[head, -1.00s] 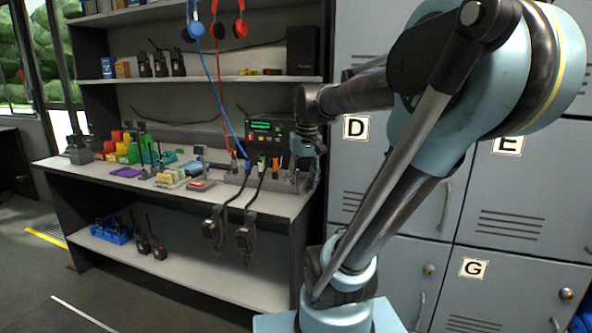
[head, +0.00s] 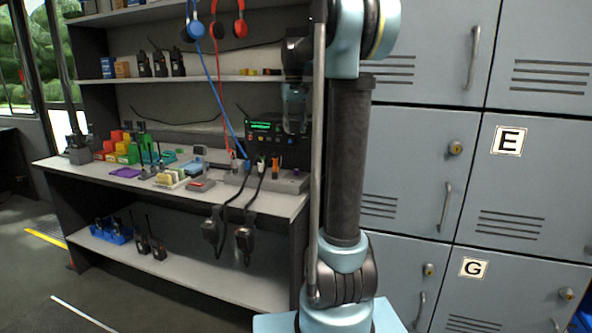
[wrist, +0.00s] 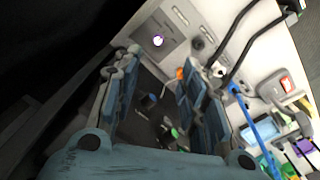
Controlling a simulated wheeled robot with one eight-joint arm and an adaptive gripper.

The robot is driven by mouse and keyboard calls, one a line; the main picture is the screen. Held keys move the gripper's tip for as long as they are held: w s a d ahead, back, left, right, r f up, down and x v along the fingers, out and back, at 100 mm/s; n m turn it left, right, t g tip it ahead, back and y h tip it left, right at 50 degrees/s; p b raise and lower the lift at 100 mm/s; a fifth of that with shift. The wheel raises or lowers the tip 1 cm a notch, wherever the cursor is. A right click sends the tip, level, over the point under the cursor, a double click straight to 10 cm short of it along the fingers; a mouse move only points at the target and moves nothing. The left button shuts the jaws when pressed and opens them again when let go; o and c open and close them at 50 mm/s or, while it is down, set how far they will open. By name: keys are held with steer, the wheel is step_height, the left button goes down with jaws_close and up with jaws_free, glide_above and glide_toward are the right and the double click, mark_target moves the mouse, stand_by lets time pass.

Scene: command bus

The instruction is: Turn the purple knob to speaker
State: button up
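A small round knob (wrist: 158,41) with a purplish rim and bright white face sits on a grey panel box (wrist: 143,52) in the wrist view. I cannot make out this knob in the head view; the grey box (head: 293,183) shows there at the right end of the bench. My gripper (wrist: 158,66) is open, with its fingers apart and nothing gripped between them. The knob lies beyond the fingertips, apart from them. In the head view my gripper (head: 295,122) hangs pointing down in front of the radio's right side, above the box.
A black radio unit (head: 264,127) with a green display stands behind the box. Plugs and dark cables rise from the box, and a blue cable (wrist: 265,132) runs nearby. Headphones (head: 239,29) hang above. Grey lockers (head: 520,190) stand to the right.

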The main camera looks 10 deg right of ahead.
steer(key=w, duration=0.1)
glide_toward(296, 172)
steer(key=f, duration=0.5)
steer(key=w+f, duration=0.1)
steer(key=f, duration=0.2)
steer(key=shift+w+d+f, duration=0.1)
steer(key=shift+d+f, duration=0.05)
steer(key=shift+d, duration=0.1)
steer(key=shift+c, duration=0.3)
jaws_close()
